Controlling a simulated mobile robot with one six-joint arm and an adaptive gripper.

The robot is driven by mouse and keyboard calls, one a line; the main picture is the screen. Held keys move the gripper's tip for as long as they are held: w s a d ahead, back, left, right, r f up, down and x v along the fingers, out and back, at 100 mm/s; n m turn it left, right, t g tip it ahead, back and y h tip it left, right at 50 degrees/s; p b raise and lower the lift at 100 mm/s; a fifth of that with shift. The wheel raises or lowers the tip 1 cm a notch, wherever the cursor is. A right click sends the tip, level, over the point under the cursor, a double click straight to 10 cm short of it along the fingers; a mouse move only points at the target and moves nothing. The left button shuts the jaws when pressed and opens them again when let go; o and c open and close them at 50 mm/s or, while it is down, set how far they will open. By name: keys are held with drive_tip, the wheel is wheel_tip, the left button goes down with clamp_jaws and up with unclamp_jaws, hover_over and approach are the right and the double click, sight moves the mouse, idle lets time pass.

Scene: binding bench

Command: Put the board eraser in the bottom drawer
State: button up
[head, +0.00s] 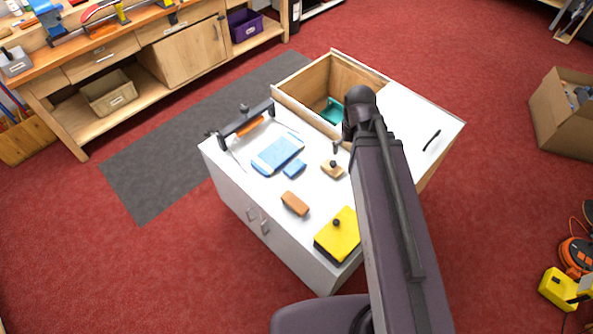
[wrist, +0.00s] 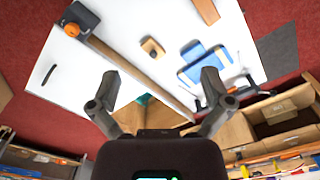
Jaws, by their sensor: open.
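I cannot tell for sure which thing is the board eraser; a brown block (head: 295,203) on the white cabinet top (head: 262,190) looks most like one. It also shows at the upper edge of the wrist view (wrist: 207,11). An open wooden drawer (head: 302,97) stands out at the cabinet's far side, with a teal item (head: 333,111) inside; its level among the drawers is hidden. My gripper (wrist: 159,76) is open and empty, with the drawer and teal item partly visible behind its fingers in the wrist view. My arm hides most of the gripper in the head view.
On the top are a tan block with a black knob (head: 332,170), a blue-and-white pack (head: 278,153), a small blue block (head: 294,169), a yellow piece (head: 337,236) and a clamp-like tool (head: 248,122).

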drive_tip(key=w+a+f+n+b, duration=0.3)
drive_tip(key=w+f+n+b, duration=0.3)
drive_tip(key=f+b, duration=0.15)
drive_tip(key=w+a+f+n+b, duration=0.4)
drive_tip(key=w+f+n+b, duration=0.2)
drive_tip(key=w+f+b, duration=0.15)
drive_tip(key=n+b, duration=1.3)
drive_tip(key=n, duration=0.1)
hover_over(294, 166)
wheel_tip(294, 166, down, 14)
drive_tip(key=shift+d+r, duration=0.15)
wheel_tip(294, 166, down, 9)
drive_tip(key=b, duration=0.8)
drive_tip(key=shift+r, duration=0.15)
drive_tip(key=shift+b, duration=0.35)
drive_tip(key=shift+f+b, duration=2.45)
drive_tip(key=shift+f, duration=0.15)
